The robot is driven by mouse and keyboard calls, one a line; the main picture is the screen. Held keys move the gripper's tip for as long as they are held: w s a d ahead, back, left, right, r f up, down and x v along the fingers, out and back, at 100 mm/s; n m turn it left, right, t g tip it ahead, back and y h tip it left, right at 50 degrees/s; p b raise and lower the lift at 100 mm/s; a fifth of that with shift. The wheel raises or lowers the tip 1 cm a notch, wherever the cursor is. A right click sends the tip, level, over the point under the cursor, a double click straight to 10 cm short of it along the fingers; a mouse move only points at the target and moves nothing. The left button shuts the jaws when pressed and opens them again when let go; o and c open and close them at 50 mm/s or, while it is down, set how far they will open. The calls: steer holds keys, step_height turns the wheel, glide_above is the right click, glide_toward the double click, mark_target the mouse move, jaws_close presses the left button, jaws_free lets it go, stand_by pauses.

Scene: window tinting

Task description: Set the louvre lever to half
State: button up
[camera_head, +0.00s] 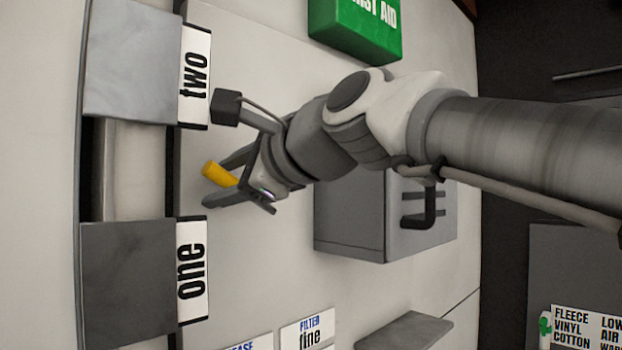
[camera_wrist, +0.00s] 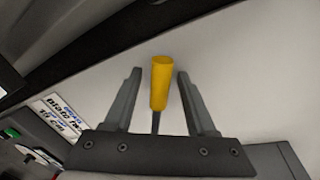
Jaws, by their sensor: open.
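The louvre lever has a yellow grip (camera_head: 219,174) that also shows in the wrist view (camera_wrist: 160,84), where a thin dark rod runs down from it. My gripper (camera_head: 212,187) is open around the grip. In the wrist view the fingers (camera_wrist: 160,76) stand on either side of the grip, with a visible gap on both sides. The lever's base is hidden behind my gripper, and no marks for its setting show.
Grey panels stand beside the labels "two" (camera_head: 195,77) and "one" (camera_head: 192,271). A grey box (camera_head: 348,222) with a dark handle (camera_head: 419,212) is below my arm in the picture. A green first aid box (camera_head: 352,28) is at the top. Pale wall around the lever is clear.

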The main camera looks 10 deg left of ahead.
jaws_close()
stand_by(1.4)
